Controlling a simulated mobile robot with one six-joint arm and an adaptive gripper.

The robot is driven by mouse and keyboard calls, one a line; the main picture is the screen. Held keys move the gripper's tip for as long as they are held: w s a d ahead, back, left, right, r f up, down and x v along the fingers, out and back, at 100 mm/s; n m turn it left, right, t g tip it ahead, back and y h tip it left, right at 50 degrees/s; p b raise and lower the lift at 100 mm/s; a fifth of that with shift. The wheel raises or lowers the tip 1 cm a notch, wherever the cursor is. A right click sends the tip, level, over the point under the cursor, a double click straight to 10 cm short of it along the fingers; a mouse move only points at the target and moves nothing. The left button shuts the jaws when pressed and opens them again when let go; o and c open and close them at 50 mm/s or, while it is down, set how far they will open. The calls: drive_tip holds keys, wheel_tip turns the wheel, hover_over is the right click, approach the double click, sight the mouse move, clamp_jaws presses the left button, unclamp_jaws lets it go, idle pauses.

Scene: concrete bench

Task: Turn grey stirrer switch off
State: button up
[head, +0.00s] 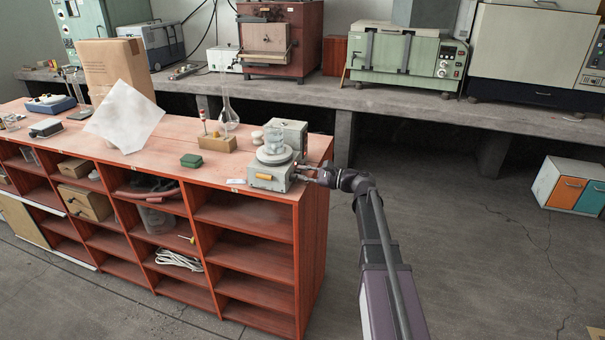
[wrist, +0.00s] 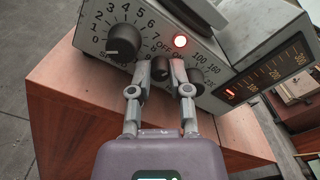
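The grey stirrer (head: 266,177) sits at the right end of the red-brown shelf unit, a glass beaker (head: 274,140) on its round plate. In the wrist view its front panel (wrist: 112,62) shows a black speed knob (wrist: 123,40) and a lit red lamp (wrist: 181,41) above the OFF and ON marks. A small dark grey switch (wrist: 160,69) lies below the marks. My gripper (wrist: 161,76) has its fingers apart, one on each side of the switch; I cannot tell whether they touch it. In the head view my gripper (head: 308,173) is at the stirrer's right side.
A green-grey box (head: 291,130) stands behind the stirrer. Another dark knob (wrist: 196,80) is right of the switch.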

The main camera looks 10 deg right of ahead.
drive_tip(key=shift+n, duration=0.4)
clamp_jaws()
drive_tip(key=n, duration=0.3)
drive_tip(key=shift+n, duration=2.1)
drive_tip(key=o, duration=0.8)
unclamp_jaws()
drive_tip(key=shift+s+d, duration=0.1)
drive_tip(key=v, duration=1.1)
drive_tip(key=shift+s+d, duration=0.2)
drive_tip(key=shift+d, duration=0.1)
